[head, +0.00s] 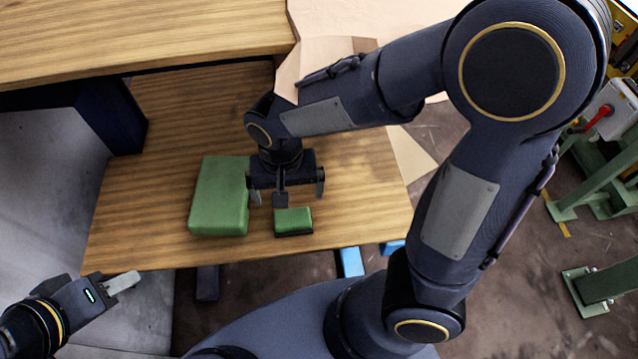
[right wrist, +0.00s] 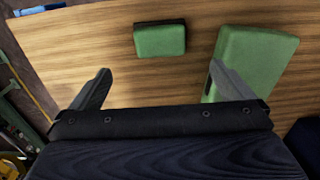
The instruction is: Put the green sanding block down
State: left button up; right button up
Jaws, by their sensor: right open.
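The green sanding block (head: 293,220) is the small green block with a dark base. It lies on the wooden table (head: 350,215) near the front edge, and it also shows in the right wrist view (right wrist: 160,40). My right gripper (head: 287,198) is open just behind and above the block, with nothing between its fingers. In the right wrist view its two fingers (right wrist: 158,90) stand wide apart, and the block lies beyond them, apart from both. My left gripper (head: 125,283) is low at the left, off the table's front-left corner; its jaw opening is not clear.
A larger green block (head: 219,195) lies on the table just left of the sanding block, close to my right gripper's left finger. A raised wooden shelf (head: 150,30) spans the back. Cardboard (head: 335,55) lies behind my right arm. Bare table is free right of the sanding block.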

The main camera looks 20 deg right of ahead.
jog(key=s+d+r+n+t+y, duration=0.1)
jog(key=s+d+r+t+y, duration=0.2)
jog(key=s+d+r, duration=0.6)
jog(key=s+d+t, duration=0.1)
jog(key=d+t, duration=0.1)
jog(key=shift+s+n+t+y, duration=0.2)
jog(key=shift+n+t+y, duration=0.1)
jog(key=shift+t+y, duration=0.1)
dwell(0.9)
